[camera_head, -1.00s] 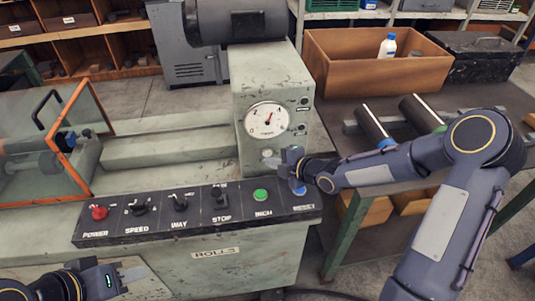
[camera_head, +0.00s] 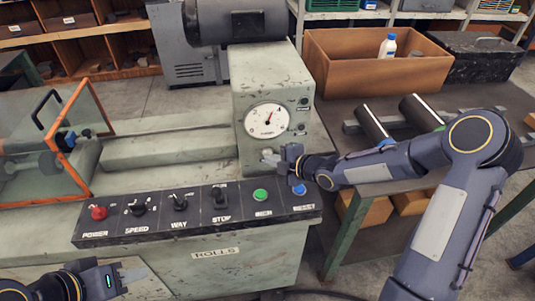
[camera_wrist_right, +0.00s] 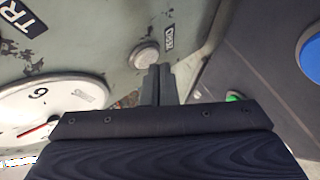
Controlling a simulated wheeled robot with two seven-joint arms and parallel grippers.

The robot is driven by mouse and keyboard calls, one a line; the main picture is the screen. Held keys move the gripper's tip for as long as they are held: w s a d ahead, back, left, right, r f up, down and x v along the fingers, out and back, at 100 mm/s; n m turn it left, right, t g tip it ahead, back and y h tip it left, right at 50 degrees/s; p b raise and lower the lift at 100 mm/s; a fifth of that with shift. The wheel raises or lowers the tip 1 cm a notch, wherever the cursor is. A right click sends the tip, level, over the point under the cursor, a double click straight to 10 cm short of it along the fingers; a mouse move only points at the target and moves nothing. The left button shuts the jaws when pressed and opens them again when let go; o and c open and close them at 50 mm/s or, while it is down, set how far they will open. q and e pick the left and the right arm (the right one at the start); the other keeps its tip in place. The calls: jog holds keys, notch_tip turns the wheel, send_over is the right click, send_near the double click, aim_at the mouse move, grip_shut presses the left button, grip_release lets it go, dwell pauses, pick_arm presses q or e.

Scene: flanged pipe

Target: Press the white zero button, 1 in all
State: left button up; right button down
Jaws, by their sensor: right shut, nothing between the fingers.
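The white zero button (camera_wrist_right: 143,54) is a small pale round button beside a dark label on the machine's grey-green face in the right wrist view.
The black control panel (camera_head: 150,213) below carries a red button (camera_head: 99,212), several switches, a green button (camera_head: 260,195) and a blue button (camera_head: 299,189). A table (camera_head: 345,190) with metal bars and a cardboard box (camera_head: 345,65) stands to the right.

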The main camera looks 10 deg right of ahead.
jog(key=shift+w, duration=0.4)
dwell(0.5)
jog(key=shift+s+b, duration=0.55)
jog(key=shift+s, duration=0.3)
jog(key=shift+s+f+b, duration=0.1)
jog(key=shift+s+b, duration=0.35)
jog(key=shift+s, duration=0.05)
jog(key=shift+s+b, duration=0.85)
jog(key=shift+s, duration=1.15)
